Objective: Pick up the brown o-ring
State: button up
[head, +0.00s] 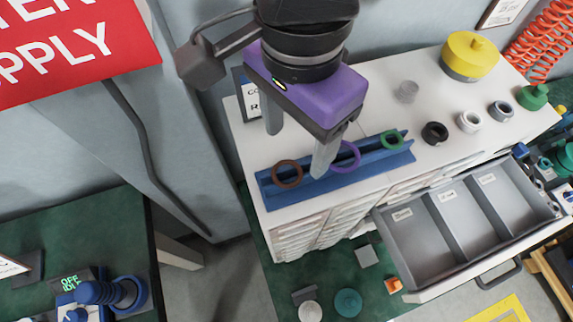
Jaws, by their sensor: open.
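The brown o-ring (287,174) stands at the left end of a blue rack (370,163) on top of the white cabinet. A purple ring (346,156) and a green ring (391,140) stand further right in the same rack. My gripper (298,143), with a purple body, hangs over the rack and points down. Its fingers are apart and nothing shows between them. The other is further back, to the upper left. I cannot tell its exact height over the brown o-ring.
A yellow capped container (469,56) and several small round parts, including a black ring (435,133), stand on the cabinet top to the right. An open grey drawer (425,241) with compartments juts out at the front right. A red sign (75,45) is at upper left.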

aim_at(290, 163)
jog(key=f, duration=0.1)
jog(key=f+p, duration=0.1)
jog(key=f, duration=0.2)
jog(key=shift+s+a+p, duration=0.25)
jog(key=shift+a+p, duration=0.1)
jog(key=shift+a, duration=0.05)
jog(key=shift+f, duration=0.75)
jog(key=shift+f+b, duration=0.25)
jog(key=shift+b, duration=0.45)
jog(key=c, duration=1.4)
jog(key=shift+r+p, duration=0.3)
jog(key=shift+p, duration=0.25)
